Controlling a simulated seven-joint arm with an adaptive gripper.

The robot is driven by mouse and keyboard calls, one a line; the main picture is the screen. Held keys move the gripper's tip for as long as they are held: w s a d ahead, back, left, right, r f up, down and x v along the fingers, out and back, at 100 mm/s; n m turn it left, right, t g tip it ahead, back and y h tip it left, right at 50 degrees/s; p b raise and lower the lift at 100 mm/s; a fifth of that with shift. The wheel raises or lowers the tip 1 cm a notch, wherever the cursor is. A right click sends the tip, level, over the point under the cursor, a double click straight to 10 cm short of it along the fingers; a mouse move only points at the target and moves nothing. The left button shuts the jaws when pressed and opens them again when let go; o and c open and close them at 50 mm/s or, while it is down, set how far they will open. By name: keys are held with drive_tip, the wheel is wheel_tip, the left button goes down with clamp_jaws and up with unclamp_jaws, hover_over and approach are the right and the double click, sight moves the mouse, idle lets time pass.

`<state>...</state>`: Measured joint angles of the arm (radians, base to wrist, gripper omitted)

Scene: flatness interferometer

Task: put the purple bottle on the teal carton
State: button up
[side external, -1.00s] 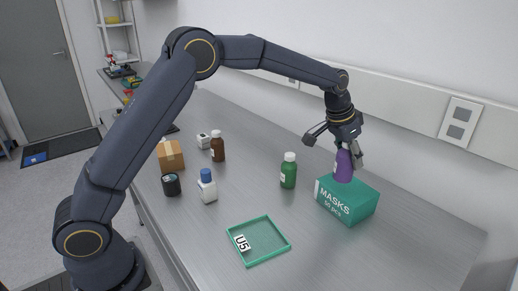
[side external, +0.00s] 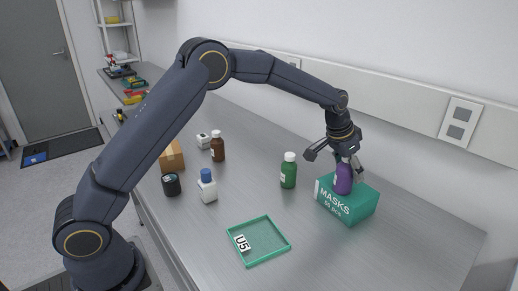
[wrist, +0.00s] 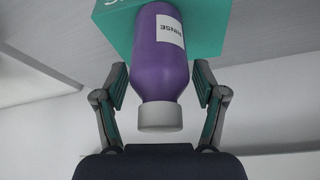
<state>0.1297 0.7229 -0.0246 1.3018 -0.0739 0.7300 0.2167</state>
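The purple bottle (side external: 343,180) has a white cap and stands upright on top of the teal carton (side external: 345,206), which is marked MASKS. In the wrist view the bottle (wrist: 158,70) lies between the two fingers, its cap toward my palm, with the carton (wrist: 205,30) behind its base. My gripper (side external: 338,168) is just above and around the bottle's upper part. In the wrist view the gripper (wrist: 162,92) is open, with a gap between each finger pad and the bottle. The bottle's cap is mostly hidden in the side view.
A green bottle (side external: 289,172) stands left of the carton. A green tray (side external: 282,253) with a U5 label lies in front. A brown bottle (side external: 217,147), a white bottle with a blue cap (side external: 207,187), a dark jar (side external: 171,184) and a cardboard box (side external: 172,157) stand farther left.

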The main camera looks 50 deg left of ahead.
drive_tip(key=shift+r, duration=0.1)
drive_tip(key=shift+r, duration=0.35)
drive_tip(key=s+a+r+n, duration=0.1)
drive_tip(key=s+a+r, duration=0.1)
drive_tip(key=s+r, duration=0.55)
drive_tip(key=s+a+r, duration=0.3)
drive_tip(key=s+r, duration=0.3)
drive_tip(key=r, duration=0.2)
drive_tip(key=s+a+f+n, duration=0.1)
drive_tip(key=s+a+f, duration=0.1)
drive_tip(key=s, duration=1)
drive_tip(key=s+a+f+n+t+y, duration=0.1)
drive_tip(key=s+a+f, duration=0.1)
drive_tip(key=s, duration=1.1)
drive_tip(key=shift+a+f+n, duration=0.2)
drive_tip(key=shift+a+n, duration=0.1)
drive_tip(key=shift+a, duration=0.2)
